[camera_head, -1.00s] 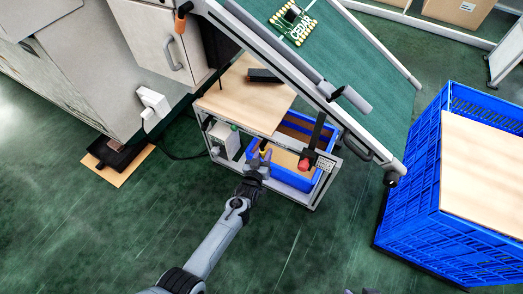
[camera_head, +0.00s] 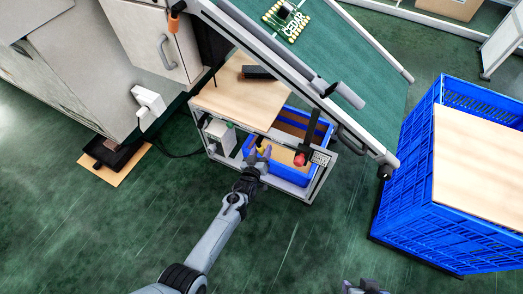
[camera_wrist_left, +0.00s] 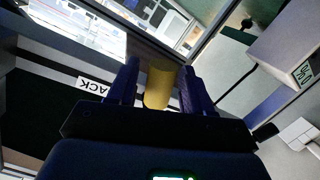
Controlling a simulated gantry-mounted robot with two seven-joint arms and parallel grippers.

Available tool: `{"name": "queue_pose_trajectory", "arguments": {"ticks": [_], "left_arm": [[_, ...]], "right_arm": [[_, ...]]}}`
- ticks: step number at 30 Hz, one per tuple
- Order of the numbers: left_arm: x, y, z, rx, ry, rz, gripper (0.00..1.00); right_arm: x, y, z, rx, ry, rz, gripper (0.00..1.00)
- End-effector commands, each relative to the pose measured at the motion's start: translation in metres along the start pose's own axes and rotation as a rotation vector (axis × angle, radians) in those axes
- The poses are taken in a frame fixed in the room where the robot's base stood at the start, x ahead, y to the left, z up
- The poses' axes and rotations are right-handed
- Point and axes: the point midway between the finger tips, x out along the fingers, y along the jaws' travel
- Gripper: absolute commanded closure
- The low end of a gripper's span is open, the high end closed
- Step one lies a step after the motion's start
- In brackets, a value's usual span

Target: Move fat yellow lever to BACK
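The fat yellow lever (camera_wrist_left: 158,88) stands between the two dark blue fingers of my left gripper (camera_wrist_left: 158,78) in the left wrist view. A narrow gap seems to show beside the lever, so the fingers look open around it. In the head view my left gripper (camera_head: 262,158) is at the frame below the conveyor, and a bit of the yellow lever (camera_head: 260,149) shows at its tip. A white label reading BACK (camera_wrist_left: 95,85) is left of the lever in the wrist view. My right gripper (camera_head: 365,287) is partly cut off at the bottom edge.
A blue bin (camera_head: 290,174) sits inside the metal frame, near a red button (camera_head: 299,159). A wooden board (camera_head: 235,101) lies on top. A sloped conveyor (camera_head: 370,60) passes above. A large blue crate (camera_head: 405,185) stands right. The green floor in front is clear.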

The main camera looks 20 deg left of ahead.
Motion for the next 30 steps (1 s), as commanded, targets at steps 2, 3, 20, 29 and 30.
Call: {"name": "queue_pose_trajectory", "arguments": {"ticks": [2,3,20,29,30], "left_arm": [[0.000,0.000,0.000,0.000,0.000,0.000,0.47],[0.000,0.000,0.000,0.000,0.000,0.000,0.47],[-0.043,0.002,-0.004,0.001,-0.002,-0.002,0.47],[-0.091,0.002,-0.003,0.000,-0.001,0.000,0.47],[-0.095,0.001,-0.002,0.000,-0.001,0.000,0.47]], "right_arm": [[0.000,0.000,0.000,0.000,0.000,0.000,0.57],[0.000,0.000,0.000,0.000,0.000,0.000,0.57],[-0.031,0.001,-0.010,0.000,-0.001,0.000,0.57],[-0.056,0.002,-0.018,0.000,0.000,0.000,0.57],[-0.058,0.002,-0.018,0.000,0.000,0.000,0.57]]}}
